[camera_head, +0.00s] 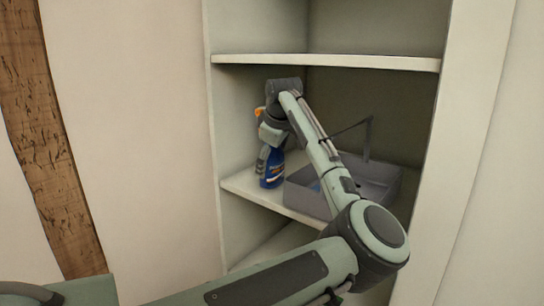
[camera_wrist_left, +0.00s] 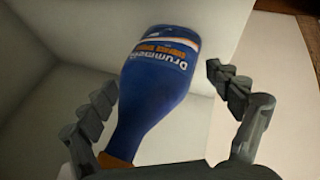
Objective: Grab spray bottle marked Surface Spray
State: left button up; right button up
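A blue spray bottle (camera_head: 272,172) with an orange top stands on the middle shelf, near its left side. In the left wrist view the bottle (camera_wrist_left: 155,85) lies between my fingers; its label reads "Drumme…" with a smaller orange line that looks like "Surface Spray". My left gripper (camera_wrist_left: 163,82) is open around it, with a clear gap on the right finger's side and the left finger close to the bottle. In the head view the left gripper (camera_head: 267,150) hides part of the bottle. My right gripper is not in view.
A grey caddy (camera_head: 375,183) with a raised handle stands right of the bottle on the shelf (camera_head: 240,186), something blue partly showing in it. An upper shelf (camera_head: 330,61) runs above my wrist. The cabinet's side walls bound the space.

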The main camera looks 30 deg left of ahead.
pick_arm(q)
jog(key=c, duration=1.4)
jog(key=shift+o, duration=0.2)
